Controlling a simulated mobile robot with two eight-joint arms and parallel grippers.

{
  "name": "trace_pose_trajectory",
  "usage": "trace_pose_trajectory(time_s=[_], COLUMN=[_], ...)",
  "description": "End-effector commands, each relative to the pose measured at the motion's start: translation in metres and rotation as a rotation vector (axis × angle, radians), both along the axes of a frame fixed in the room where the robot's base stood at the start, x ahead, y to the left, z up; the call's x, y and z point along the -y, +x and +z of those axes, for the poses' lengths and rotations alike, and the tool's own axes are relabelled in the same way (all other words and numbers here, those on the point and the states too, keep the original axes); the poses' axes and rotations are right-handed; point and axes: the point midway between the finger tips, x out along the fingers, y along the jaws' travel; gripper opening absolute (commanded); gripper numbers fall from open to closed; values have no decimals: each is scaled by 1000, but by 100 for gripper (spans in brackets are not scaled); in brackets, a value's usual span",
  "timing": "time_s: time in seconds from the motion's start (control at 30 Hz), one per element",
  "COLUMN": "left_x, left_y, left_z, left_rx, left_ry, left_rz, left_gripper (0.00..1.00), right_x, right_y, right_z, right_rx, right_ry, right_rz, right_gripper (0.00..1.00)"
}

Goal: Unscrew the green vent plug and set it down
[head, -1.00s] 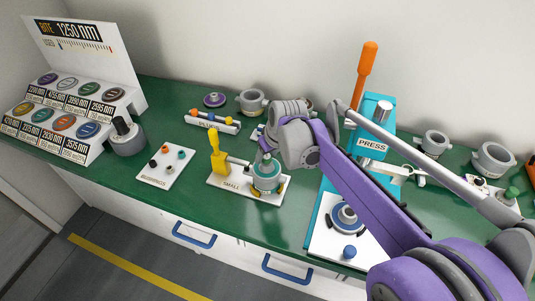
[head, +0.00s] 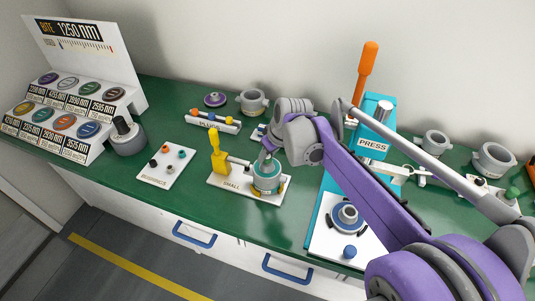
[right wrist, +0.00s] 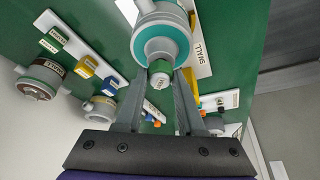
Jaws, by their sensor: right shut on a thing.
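My left gripper is not in view.
A yellow upright clamp handle (head: 219,153) stands left of the canister. The teal press (head: 373,140) with its orange lever is to the right, behind my arm. Green bench top shows between the boards.

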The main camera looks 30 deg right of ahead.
Motion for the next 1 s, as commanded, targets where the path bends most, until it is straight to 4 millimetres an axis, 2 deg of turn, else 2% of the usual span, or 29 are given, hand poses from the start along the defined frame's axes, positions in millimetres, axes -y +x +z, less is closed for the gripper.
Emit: trace_pose_trajectory(time_s=[0.23, 0.47, 1.0], left_x=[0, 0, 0], left_y=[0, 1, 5], left_z=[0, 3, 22], left_rx=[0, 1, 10], left_ry=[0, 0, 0], left_rz=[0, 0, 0], left_gripper=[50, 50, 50], right_x=[2, 1, 1], right_y=[1, 0, 1], right_z=[0, 4, 26], right_rx=[0, 0, 0], right_ry=[2, 0, 0], right_rz=[304, 293, 291], right_gripper=[7, 7, 7])
